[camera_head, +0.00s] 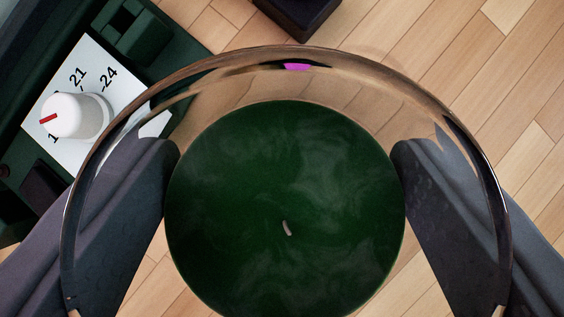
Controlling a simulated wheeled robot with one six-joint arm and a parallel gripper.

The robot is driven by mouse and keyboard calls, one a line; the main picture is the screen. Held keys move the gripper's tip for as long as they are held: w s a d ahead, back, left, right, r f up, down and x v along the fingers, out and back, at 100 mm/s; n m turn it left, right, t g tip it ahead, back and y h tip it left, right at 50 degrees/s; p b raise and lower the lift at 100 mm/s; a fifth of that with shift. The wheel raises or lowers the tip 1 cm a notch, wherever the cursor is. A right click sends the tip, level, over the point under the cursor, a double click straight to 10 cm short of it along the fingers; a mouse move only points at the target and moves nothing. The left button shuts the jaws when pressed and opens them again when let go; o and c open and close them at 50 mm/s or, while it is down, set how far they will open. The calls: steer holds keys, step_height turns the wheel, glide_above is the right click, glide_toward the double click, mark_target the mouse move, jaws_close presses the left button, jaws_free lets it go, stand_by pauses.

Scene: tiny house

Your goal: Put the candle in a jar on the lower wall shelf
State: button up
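The candle in a jar (285,160) fills the middle of the view, seen from above. It has dark green wax with a short pale wick and a wide clear glass rim. My gripper (284,195) has one dark finger on the left and one on the right of the jar. Both fingers appear pressed against its sides, with the glass rim showing over them. The jar appears to be held above the floor. The lower wall shelf is not in view.
A dark green piece of furniture (140,35) stands at the upper left. On it are a white sheet with numbers (97,62) and a white round object with a red mark (72,115). A dark box-like object (297,12) is at the top. Wooden floor (450,60) is bare at the right.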

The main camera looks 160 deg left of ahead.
mark_target(284, 248)
steer(key=shift+f, duration=1.45)
steer(key=shift+f, duration=0.1)
steer(key=o, duration=1.3)
steer(key=v, duration=1.2)
